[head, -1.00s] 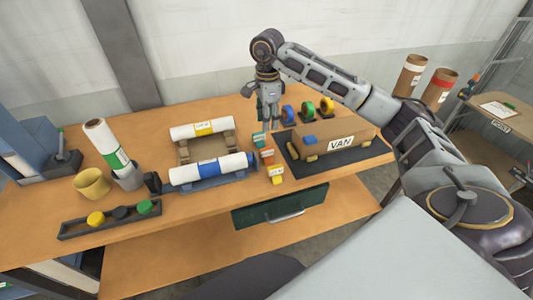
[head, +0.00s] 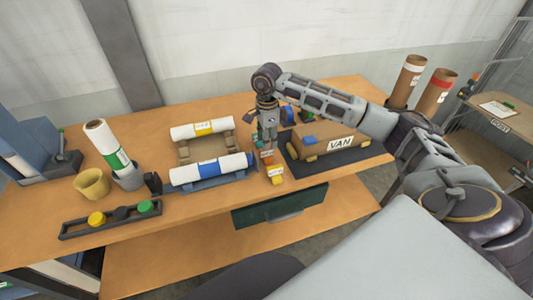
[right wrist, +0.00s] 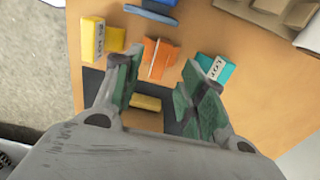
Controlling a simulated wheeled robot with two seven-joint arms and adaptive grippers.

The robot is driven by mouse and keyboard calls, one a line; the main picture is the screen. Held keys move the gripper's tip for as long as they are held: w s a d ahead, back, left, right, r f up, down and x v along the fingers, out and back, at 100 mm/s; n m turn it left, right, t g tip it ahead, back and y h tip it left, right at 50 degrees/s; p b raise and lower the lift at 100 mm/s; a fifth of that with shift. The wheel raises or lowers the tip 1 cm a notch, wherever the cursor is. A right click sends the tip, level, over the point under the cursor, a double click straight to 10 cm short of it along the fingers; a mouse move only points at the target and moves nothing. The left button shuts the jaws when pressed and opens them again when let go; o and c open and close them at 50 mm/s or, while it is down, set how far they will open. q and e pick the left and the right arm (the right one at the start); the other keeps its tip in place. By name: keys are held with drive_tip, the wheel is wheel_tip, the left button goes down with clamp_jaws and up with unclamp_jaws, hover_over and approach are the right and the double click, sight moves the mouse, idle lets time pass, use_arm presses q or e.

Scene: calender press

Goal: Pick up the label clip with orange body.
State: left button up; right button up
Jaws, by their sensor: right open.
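The label clip with the orange body (right wrist: 160,57) lies on the wooden table between a yellow clip (right wrist: 98,38) and a teal clip (right wrist: 215,68) in the right wrist view. In the head view the orange clip (head: 267,158) shows just below my right gripper (head: 267,138), partly covered by it. My right gripper (right wrist: 158,72) is open, pointing down, with its fingers on either side of the orange clip in the picture and nothing held. The yellow clip (head: 275,175) also shows in the head view. My left gripper is out of view.
Paper rolls on a cradle, including a blue-banded roll (head: 210,169), stand left. The table's front edge and a green drawer (head: 280,208) are close to the clips.

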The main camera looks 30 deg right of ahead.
sight(266, 154)
drive_tip(key=shift+f, duration=0.2)
drive_tip(key=shift+a+f+p, duration=0.1)
drive_tip(key=shift+f+p, duration=0.4)
drive_tip(key=shift+f, duration=1.95)
clamp_jaws()
